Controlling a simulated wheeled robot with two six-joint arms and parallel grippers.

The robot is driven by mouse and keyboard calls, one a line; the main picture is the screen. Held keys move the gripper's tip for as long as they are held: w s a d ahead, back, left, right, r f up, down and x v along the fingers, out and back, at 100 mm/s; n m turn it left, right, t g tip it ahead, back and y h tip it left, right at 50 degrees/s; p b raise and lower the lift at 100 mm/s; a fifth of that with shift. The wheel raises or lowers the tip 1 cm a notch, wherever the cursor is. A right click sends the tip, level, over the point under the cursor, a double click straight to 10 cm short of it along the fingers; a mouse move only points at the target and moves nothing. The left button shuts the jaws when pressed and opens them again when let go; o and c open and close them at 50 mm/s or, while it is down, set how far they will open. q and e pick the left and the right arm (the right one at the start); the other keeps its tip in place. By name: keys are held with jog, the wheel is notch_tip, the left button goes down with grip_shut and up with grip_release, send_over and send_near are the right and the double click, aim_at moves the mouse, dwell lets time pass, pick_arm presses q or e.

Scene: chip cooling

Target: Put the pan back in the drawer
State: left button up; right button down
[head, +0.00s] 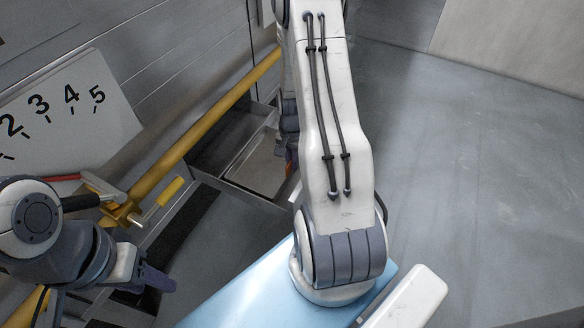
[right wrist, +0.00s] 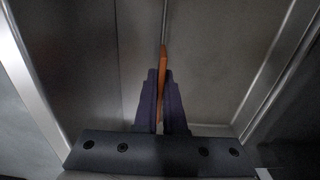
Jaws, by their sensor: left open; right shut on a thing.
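The pan (head: 258,166) is a grey, shallow metal box. It lies within the outline of the open drawer (head: 226,192) in the head view; I cannot tell whether it rests on the drawer's floor. In the right wrist view the pan (right wrist: 215,62) is right of the fingers, and the dark drawer (right wrist: 88,60) shows to the left. My right gripper (right wrist: 161,105) is shut on an orange-brown strip (right wrist: 163,62) in line with the pan's edge. The forearm mostly hides this gripper in the head view. My left gripper (head: 150,278) is open and empty at lower left.
The grey floor (head: 480,170) at right is clear.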

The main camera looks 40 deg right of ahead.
jog(key=shift+f, duration=0.15)
jog(key=c, duration=1)
grip_release()
